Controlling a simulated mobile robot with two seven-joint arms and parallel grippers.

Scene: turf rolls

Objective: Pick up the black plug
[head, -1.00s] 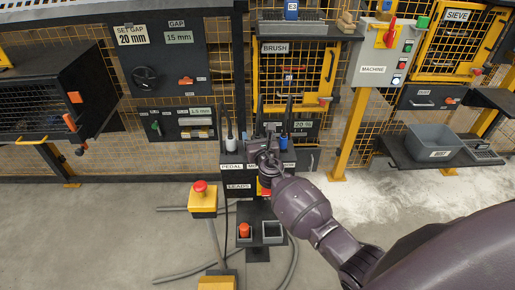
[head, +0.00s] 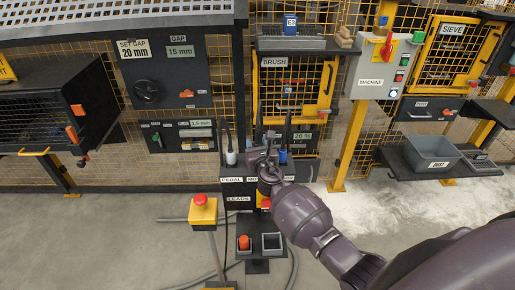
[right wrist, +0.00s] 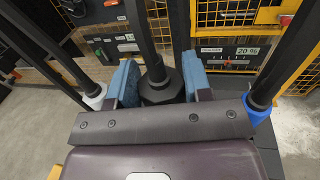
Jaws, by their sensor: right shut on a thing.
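The black plug (right wrist: 160,88) stands between the two blue fingers of my right gripper (right wrist: 160,86) in the right wrist view, its black cable running up. My right gripper (head: 268,150) is shut on it over the panel marked PEDAL and LEADS in the head view. The plug's lower end is hidden by the gripper, so I cannot tell whether it sits in a socket. A white plug (right wrist: 95,96) is to the left and a blue plug (right wrist: 258,110) to the right, both apart from the fingers. My left gripper is out of view.
A yellow box with a red button (head: 202,211) stands left of the panel. The yellow mesh fence (head: 345,150), the machine box (head: 383,68) and a grey bin (head: 432,155) are around. Open floor lies at front left.

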